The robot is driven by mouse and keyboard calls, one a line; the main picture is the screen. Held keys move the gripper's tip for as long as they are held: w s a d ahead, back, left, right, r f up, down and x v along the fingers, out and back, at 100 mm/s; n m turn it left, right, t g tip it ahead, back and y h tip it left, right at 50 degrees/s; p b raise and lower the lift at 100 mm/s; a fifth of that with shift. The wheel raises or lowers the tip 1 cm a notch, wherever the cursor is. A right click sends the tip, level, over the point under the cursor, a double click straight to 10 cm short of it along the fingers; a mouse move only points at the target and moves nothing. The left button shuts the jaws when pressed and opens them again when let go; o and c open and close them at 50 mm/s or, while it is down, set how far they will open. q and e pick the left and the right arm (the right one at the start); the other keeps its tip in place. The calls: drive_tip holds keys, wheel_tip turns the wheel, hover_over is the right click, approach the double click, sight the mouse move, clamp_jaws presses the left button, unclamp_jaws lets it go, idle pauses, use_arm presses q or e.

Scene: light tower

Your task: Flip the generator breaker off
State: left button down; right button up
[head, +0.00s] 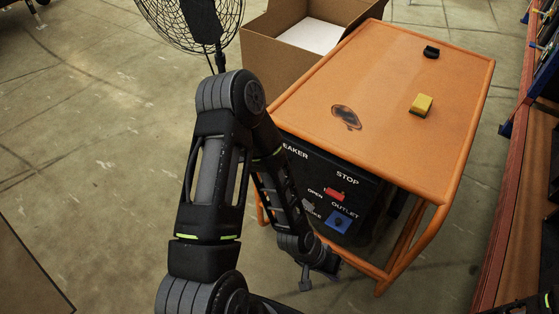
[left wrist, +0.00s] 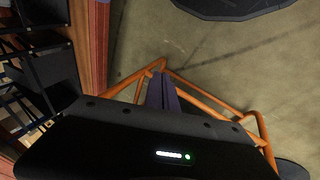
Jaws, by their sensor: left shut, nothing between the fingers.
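The generator's black front panel (head: 337,181) sits inside an orange tubular frame under an orange top. Its labels read STOP, OPEN and OUTLET; "EAKER" and "OKE" are partly covered. The breaker switch itself is hidden behind my left arm. A red switch (head: 335,194) and a blue outlet (head: 338,222) show on the panel. My left gripper (head: 312,275) is low in front of the panel, below the outlet in the picture. In the left wrist view its fingers (left wrist: 162,92) are shut and empty, with orange frame bars around them. My right gripper is not in view.
On the orange top (head: 380,80) lie a yellow block (head: 421,105), a small black object (head: 431,52) and a dark stain. An open cardboard box (head: 290,35) and a fan (head: 190,20) stand behind. Shelving (head: 520,150) runs along the right.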

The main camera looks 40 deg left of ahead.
use_arm(q)
drive_tip(key=w+a+r+t+y, duration=0.1)
drive_tip(key=w+a+r+t, duration=0.2)
drive_tip(key=w+a, duration=0.45)
drive_tip(key=w+a+r+t+y, duration=0.1)
drive_tip(key=w+a+r+t, duration=0.1)
drive_tip(key=w+a+r, duration=0.5)
drive_tip(key=a+r+m+t+y+b, duration=0.1)
drive_tip(key=a+r, duration=0.3)
drive_tip(key=a, duration=1.5)
drive_tip(key=shift+w+a+m+t+y, duration=0.15)
drive_tip(key=shift+w+m+t+y, duration=0.25)
drive_tip(key=shift+t+y, duration=0.45)
drive_tip(key=shift+w, duration=0.1)
drive_tip(key=x, duration=1)
drive_tip(key=shift+f, duration=0.1)
drive_tip(key=shift+s+f, duration=0.35)
drive_tip(key=shift+f, duration=0.25)
drive_tip(key=shift+s+f, duration=0.35)
drive_tip(key=shift+f, duration=0.2)
drive_tip(key=shift+s+f, duration=0.2)
drive_tip(key=shift+f, duration=0.45)
